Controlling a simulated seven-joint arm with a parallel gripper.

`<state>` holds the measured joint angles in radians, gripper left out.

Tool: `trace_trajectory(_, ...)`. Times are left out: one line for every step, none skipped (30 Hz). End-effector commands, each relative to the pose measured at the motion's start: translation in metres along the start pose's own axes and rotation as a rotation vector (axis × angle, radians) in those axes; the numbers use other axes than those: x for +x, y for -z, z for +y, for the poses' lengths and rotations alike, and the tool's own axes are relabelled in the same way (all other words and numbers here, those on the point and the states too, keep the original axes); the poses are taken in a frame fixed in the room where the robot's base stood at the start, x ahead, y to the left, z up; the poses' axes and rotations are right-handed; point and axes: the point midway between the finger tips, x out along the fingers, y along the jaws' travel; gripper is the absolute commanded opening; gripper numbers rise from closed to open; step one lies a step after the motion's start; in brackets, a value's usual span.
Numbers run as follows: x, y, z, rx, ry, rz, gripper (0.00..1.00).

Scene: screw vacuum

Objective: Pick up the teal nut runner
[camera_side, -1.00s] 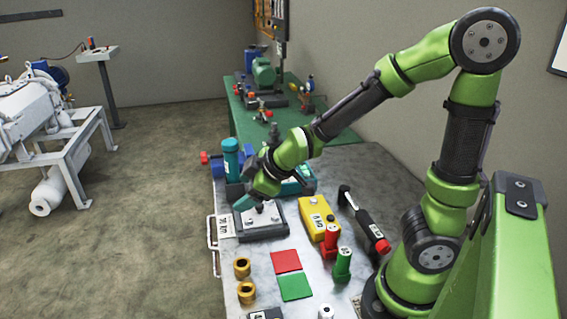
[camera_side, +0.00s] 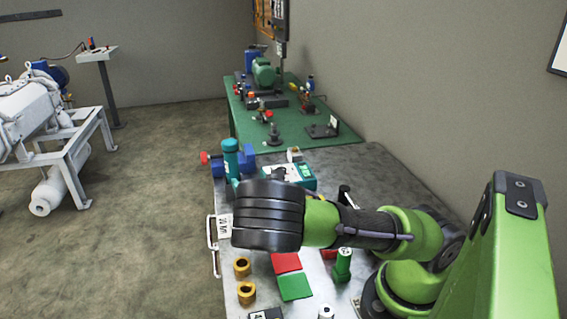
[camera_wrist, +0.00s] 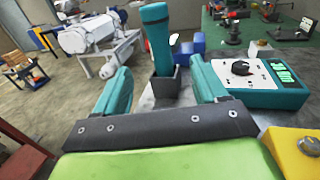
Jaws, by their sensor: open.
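The teal nut runner (camera_side: 231,158) stands upright at the far left of the metal table. In the wrist view the nut runner (camera_wrist: 158,38) rises from a dark square holder (camera_wrist: 166,86). My gripper (camera_wrist: 160,80) is open and empty, with one teal finger to each side of the nut runner in the picture. The nut runner appears beyond the fingertips, leaning slightly in this view. I cannot tell the exact distance. In the side view my arm hides the gripper.
A teal box with a dial (camera_wrist: 262,92) stands close to the right finger. A blue part with a red knob (camera_side: 206,157) is beside the nut runner. A yellow box (camera_wrist: 292,150) is at lower right. Red and green squares (camera_side: 294,288) lie on the table's near part.

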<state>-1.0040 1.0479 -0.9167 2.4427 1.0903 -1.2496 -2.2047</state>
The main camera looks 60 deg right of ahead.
Motion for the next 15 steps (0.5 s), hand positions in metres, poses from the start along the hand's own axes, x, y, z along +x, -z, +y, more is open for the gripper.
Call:
trace_trajectory(0.009,0.000,-0.001,0.001,0.004,-0.002,0.72)
trace_trajectory(0.015,0.000,-0.002,0.003,0.005,-0.002,0.72)
trace_trajectory(0.023,-0.001,-0.002,0.005,0.006,-0.003,0.72)
trace_trajectory(0.030,0.000,-0.002,0.005,0.006,-0.002,0.72)
trace_trajectory(0.037,0.000,-0.002,0.006,0.006,-0.002,0.72)
trace_trajectory(0.046,0.000,-0.002,0.005,0.006,-0.002,0.72)
trace_trajectory(0.052,0.000,-0.003,0.005,0.006,-0.002,0.72)
trace_trajectory(0.059,0.000,-0.002,0.006,0.005,-0.002,0.72)
trace_trajectory(0.068,0.000,-0.002,0.007,0.005,-0.001,0.72)
trace_trajectory(0.074,0.000,-0.002,0.006,0.006,-0.001,0.72)
trace_trajectory(0.080,0.000,-0.002,0.006,0.005,0.000,0.72)
trace_trajectory(0.087,0.000,-0.002,0.006,0.004,0.000,0.72)
trace_trajectory(0.091,0.001,-0.001,0.007,0.004,0.000,0.72)
trace_trajectory(0.096,0.001,-0.002,0.006,0.004,0.001,0.72)
trace_trajectory(0.101,0.001,-0.001,0.006,0.003,0.001,0.72)
